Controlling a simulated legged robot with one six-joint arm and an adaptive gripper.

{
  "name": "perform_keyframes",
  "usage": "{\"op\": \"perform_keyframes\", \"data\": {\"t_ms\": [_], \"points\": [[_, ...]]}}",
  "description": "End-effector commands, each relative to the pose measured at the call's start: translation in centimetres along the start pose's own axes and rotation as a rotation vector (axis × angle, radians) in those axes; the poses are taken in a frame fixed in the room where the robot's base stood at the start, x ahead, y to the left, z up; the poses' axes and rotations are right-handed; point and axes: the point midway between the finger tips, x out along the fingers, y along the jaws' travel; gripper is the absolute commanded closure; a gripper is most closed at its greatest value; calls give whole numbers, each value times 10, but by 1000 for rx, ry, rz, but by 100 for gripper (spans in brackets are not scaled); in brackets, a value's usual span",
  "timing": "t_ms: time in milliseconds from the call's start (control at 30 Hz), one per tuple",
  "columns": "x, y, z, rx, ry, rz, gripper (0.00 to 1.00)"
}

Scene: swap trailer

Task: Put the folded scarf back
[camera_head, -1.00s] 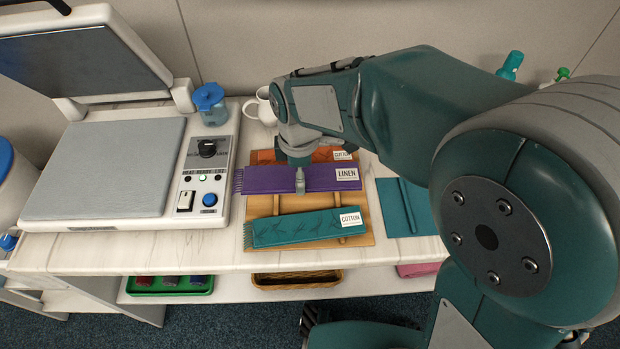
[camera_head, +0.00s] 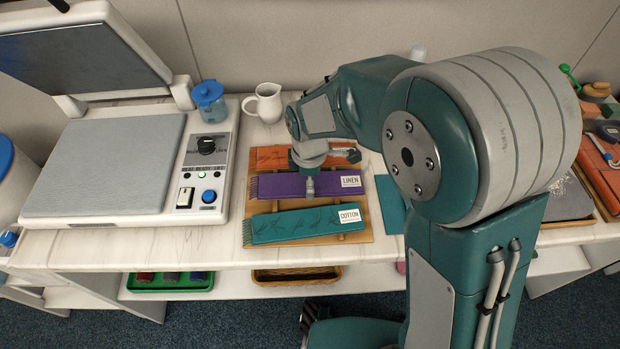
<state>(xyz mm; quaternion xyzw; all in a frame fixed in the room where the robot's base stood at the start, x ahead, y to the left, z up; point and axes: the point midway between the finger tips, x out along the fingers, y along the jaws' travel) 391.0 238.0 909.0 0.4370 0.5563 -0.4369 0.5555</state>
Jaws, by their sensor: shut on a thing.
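The folded purple scarf with a LINEN label (camera_head: 277,187) is in the middle of the wooden board (camera_head: 370,215), between two other folded scarves. My gripper (camera_head: 310,188) points down and is shut on its near edge around the middle. The scarf lies level and looks very close to the board; I cannot tell if it rests fully on it. The teal scarf labelled COTTON (camera_head: 290,224) lies in front of it. The orange scarf (camera_head: 270,158) lies behind it, partly hidden by my gripper and wrist.
A heat press (camera_head: 105,170) with raised lid stands at the left. An orange box (camera_head: 597,165) is at far right.

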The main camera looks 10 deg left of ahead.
Motion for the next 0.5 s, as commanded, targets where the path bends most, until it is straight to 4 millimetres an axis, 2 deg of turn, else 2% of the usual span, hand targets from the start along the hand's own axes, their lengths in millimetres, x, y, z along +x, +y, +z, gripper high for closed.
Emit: {"op": "perform_keyframes", "data": {"t_ms": [267, 300, 333, 500], "points": [[7, 0, 0, 0, 1, 0, 69], [7, 0, 1, 0, 1, 0, 4], [7, 0, 1, 1, 2, 1, 0], [7, 0, 2, 1, 2, 1, 0]]}}
